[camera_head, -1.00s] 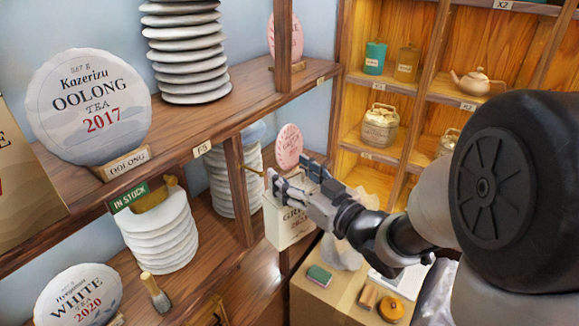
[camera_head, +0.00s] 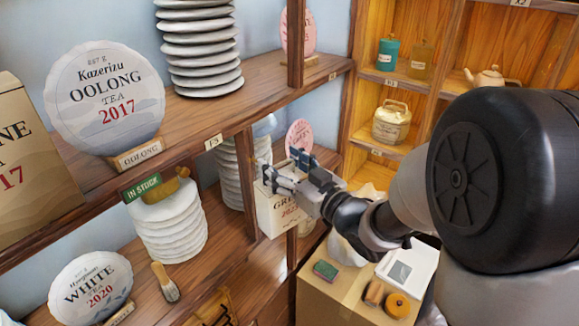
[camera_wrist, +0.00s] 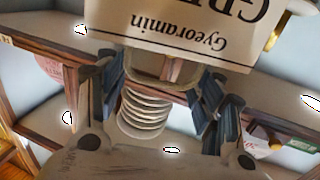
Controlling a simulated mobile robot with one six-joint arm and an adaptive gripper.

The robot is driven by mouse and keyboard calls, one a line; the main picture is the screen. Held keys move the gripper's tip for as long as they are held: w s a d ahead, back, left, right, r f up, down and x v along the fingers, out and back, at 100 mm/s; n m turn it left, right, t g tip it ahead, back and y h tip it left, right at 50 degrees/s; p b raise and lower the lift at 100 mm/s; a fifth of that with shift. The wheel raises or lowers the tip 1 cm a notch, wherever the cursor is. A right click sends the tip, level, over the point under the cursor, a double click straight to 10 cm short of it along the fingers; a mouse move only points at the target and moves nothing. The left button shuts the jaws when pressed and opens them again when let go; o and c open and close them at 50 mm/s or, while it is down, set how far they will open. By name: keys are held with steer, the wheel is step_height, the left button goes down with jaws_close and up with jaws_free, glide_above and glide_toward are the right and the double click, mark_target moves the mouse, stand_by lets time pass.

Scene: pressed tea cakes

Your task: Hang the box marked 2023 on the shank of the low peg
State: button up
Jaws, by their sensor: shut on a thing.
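A cream box (camera_head: 284,212) hangs from my gripper (camera_head: 284,172), in front of the lower shelf's post. Its front reads GRE and a red year that looks like 202-something; the last digit is not clear. In the wrist view the box (camera_wrist: 190,28) is upside down, with "Gyeoramin" on it. My gripper (camera_wrist: 158,82) is shut on the loop at its top. A brass rod with a rounded end (camera_wrist: 278,38) shows beside the box in the wrist view and looks like a peg; I cannot tell whether they touch. No peg shows clearly in the head view.
Stacks of white tea cakes (camera_head: 170,225) stand on the lower shelf, beside a brush (camera_head: 165,282). A wooden post (camera_head: 247,185) stands close left of the box. A carton (camera_head: 335,290) with small items on it lies below right. Wooden cubbies (camera_head: 400,110) stand behind.

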steer(key=shift+w+a+f, duration=0.1)
steer(key=shift+w+a, duration=0.45)
steer(key=shift+a, duration=0.2)
steer(key=shift+w+a, duration=0.55)
steer(key=shift+a, duration=0.15)
steer(key=shift+w+a+f+b, duration=0.45)
steer(key=shift+a+f+b, duration=0.1)
steer(key=shift+b, duration=0.2)
steer(key=o, duration=1.7)
steer(key=shift+f, duration=0.1)
